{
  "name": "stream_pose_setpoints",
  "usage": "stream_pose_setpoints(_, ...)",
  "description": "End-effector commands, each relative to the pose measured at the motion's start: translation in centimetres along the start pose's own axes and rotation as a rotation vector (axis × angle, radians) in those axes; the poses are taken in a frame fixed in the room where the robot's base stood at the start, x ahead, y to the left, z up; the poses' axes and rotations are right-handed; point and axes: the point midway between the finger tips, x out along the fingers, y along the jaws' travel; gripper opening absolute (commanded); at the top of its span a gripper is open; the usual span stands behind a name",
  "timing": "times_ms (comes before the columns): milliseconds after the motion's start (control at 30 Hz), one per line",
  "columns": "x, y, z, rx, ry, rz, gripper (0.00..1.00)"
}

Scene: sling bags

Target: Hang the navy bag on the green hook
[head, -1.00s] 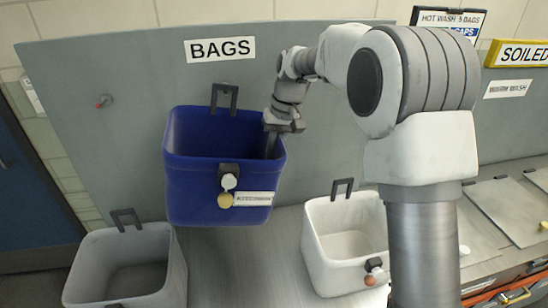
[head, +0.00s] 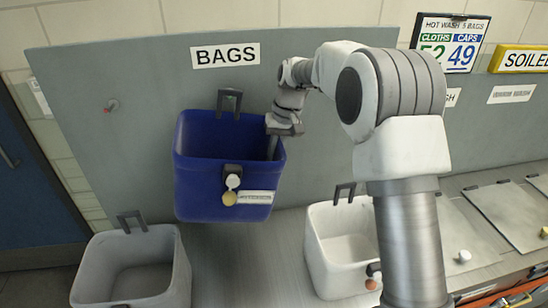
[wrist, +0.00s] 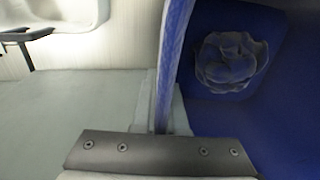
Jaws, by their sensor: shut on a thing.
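The navy bag (head: 205,188), an open box-like bag with a dark handle loop (head: 229,97) at its back, hangs upright in the air before the grey board. My gripper (head: 273,147) is shut on its right rim. In the wrist view the navy wall (wrist: 172,65) runs between the fingers, and a crumpled navy item (wrist: 230,62) lies inside the bag. A small dark greenish shape shows inside the handle loop, below the BAGS sign; I cannot tell whether it is the green hook or whether the loop is on it.
A grey bag (head: 90,280) and a white bag (head: 340,278) stand on the counter below. The BAGS sign (head: 225,55) is above the navy bag. My arm covers the right-middle.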

Motion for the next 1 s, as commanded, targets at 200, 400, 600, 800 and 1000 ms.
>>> stream_pose_setpoints(200,-0.1,-0.1,0.0,0.0,0.002,-0.001,0.0)
stream_pose_setpoints(400,-0.1,-0.1,0.0,0.0,0.002,-0.001,0.0)
stream_pose_setpoints(600,-0.1,-0.1,0.0,0.0,0.001,-0.001,0.44)
stream_pose_setpoints(800,0.1,0.0,0.1,0.0,-0.002,0.001,0.45)
stream_pose_setpoints(1000,-1.0,0.0,0.0,0.0,0.001,0.0,0.45)
